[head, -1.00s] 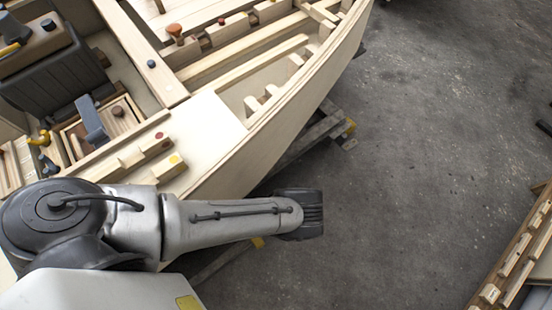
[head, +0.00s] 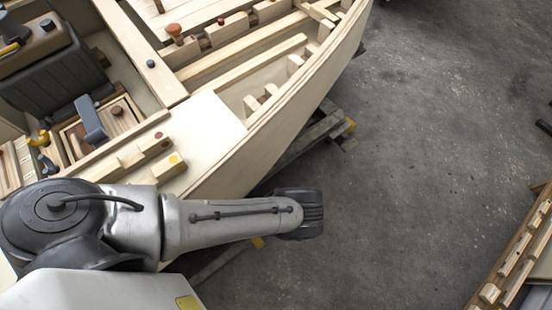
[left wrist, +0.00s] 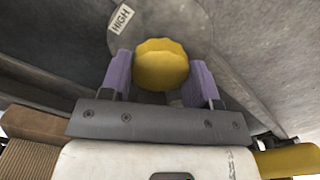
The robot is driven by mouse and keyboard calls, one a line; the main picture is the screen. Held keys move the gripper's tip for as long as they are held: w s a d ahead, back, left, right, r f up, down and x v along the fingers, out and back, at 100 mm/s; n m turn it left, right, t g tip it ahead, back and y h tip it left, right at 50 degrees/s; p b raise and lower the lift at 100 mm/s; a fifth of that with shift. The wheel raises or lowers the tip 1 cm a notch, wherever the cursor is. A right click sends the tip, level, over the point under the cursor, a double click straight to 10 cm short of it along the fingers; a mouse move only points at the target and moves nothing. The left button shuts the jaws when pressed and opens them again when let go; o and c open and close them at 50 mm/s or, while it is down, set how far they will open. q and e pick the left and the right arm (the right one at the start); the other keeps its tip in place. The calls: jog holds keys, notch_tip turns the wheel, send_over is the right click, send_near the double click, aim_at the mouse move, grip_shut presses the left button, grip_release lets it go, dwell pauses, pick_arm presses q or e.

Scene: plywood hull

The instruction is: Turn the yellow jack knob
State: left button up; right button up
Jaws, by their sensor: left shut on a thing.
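The yellow jack knob (left wrist: 161,58) is round with a scalloped rim and shows in the upper middle of the left wrist view. My left gripper (left wrist: 161,76) is shut on it, with one purple finger at each side of the knob. The knob's underside and stem are hidden. In the head view an arm of mine reaches from the lower left across the hull's edge, but no gripper or knob shows there. My right gripper is not in view.
A white tag reading HIGH (left wrist: 122,18) lies beyond the knob on a grey surface. In the head view the plywood hull (head: 220,130) fills the upper left, on a wooden cradle (head: 310,135). A slatted wooden rack (head: 515,262) stands lower right. The concrete floor between is clear.

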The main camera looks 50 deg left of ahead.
pick_arm(q)
jog(key=shift+n, duration=0.9)
jog(key=o, duration=0.9)
jog(key=shift+r+p, duration=0.45)
jog(key=shift+r, duration=0.15)
notch_tip(320, 180, up, 13)
jog(key=p, duration=1)
jog(key=shift+f, duration=0.2)
